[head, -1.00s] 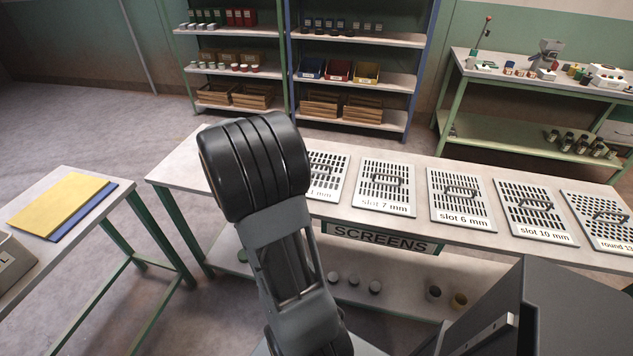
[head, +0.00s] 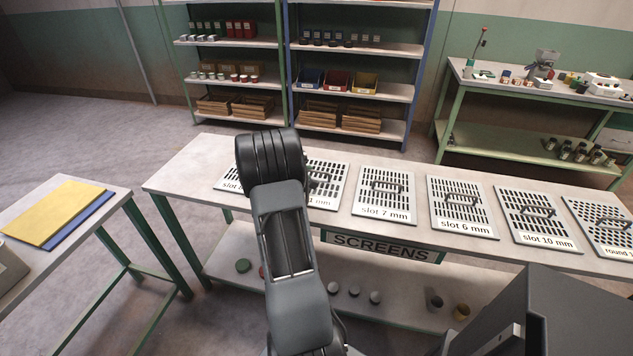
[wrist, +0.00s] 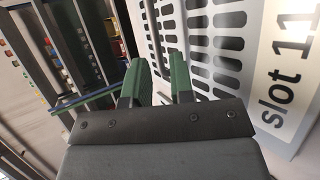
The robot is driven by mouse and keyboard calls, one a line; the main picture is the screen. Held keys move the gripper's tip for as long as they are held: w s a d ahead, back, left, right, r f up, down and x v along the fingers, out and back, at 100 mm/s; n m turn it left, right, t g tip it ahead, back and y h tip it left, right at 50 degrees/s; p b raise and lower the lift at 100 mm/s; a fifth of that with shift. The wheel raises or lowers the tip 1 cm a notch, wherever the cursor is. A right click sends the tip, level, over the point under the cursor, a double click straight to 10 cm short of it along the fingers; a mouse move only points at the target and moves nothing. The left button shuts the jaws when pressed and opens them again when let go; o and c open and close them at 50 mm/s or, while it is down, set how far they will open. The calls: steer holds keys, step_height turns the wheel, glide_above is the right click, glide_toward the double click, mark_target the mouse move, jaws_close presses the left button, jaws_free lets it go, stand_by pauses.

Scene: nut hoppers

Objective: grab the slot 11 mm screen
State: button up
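The slot 11 mm screen (head: 328,192) is a light grey slotted plate with a handle, lying flat on the long table. In the head view my arm covers its left part, so its label reads only "1 mm". In the wrist view the screen (wrist: 222,45) fills the right side, with "slot 11" legible. My gripper (wrist: 160,82) has two green fingers, parted with a gap between them, over the screen's left side. I cannot make out the handle between the fingers. In the head view the fingers are hidden behind my arm.
To the right lie the slot 7 mm (head: 385,195), slot 6 mm (head: 462,210) and slot 10 mm (head: 537,218) screens, then a round-hole one (head: 605,225). Another screen (head: 229,182) is partly covered at the left. Shelves (head: 350,90) stand behind. The table's left end is clear.

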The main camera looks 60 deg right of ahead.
mark_target(313, 171)
steer(key=x, duration=0.5)
steer(key=shift+r+p, duration=0.15)
steer(key=shift+p, duration=0.15)
jaws_close()
steer(key=shift+r, duration=0.1)
